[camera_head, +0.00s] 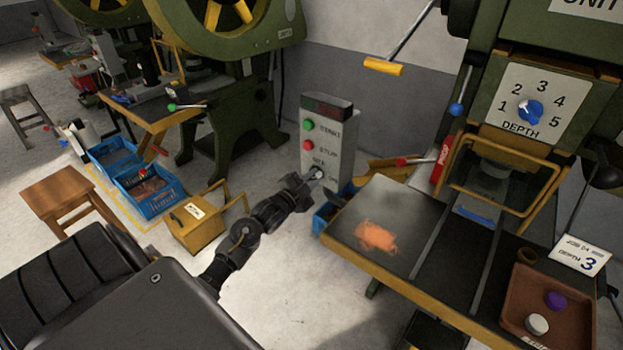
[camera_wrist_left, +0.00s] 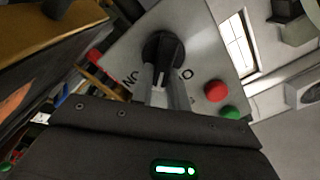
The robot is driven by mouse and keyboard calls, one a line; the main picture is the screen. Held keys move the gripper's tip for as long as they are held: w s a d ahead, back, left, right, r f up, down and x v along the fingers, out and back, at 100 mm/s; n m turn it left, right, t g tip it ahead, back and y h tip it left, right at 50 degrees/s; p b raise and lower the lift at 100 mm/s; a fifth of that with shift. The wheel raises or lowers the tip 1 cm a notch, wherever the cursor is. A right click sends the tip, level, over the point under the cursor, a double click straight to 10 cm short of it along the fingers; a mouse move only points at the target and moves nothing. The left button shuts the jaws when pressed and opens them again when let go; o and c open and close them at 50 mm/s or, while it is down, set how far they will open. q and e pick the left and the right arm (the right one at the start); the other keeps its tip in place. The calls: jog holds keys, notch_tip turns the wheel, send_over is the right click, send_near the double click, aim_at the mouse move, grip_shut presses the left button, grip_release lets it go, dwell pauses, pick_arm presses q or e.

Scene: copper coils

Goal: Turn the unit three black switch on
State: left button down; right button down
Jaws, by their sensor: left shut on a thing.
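The control box (camera_head: 327,125) is a grey post with a dark display, a green button and a red button. The black switch (camera_wrist_left: 163,55) is a rotary knob with a pale pointer line on the box's face; letters on either side of it are partly covered. My left gripper (camera_head: 318,176) reaches the lower part of the box. In the left wrist view my left gripper (camera_wrist_left: 165,82) has its fingers shut on the black switch. In the head view the gripper largely hides the switch. My right gripper is not in view.
The press table (camera_head: 410,225) with an orange mark stands right of the box. A depth dial (camera_head: 530,110) and a brown tray (camera_head: 570,320) are farther right. A yellow box (camera_head: 195,222), blue crates (camera_head: 150,205) and a wooden stool (camera_head: 68,192) stand left.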

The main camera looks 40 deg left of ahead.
pick_arm(q)
jog(key=shift+d+f+m+b, duration=0.1)
jog(key=shift+f+m+b, duration=0.1)
jog(key=shift+m, duration=1.05)
jog(key=shift+d+f+m+b, duration=0.1)
jog(key=shift+f+m, duration=0.1)
jog(key=shift+m, duration=1.1)
jog(key=shift+f+m+b, duration=0.15)
jog(key=shift+f+m, duration=0.05)
jog(key=shift+m, duration=1.05)
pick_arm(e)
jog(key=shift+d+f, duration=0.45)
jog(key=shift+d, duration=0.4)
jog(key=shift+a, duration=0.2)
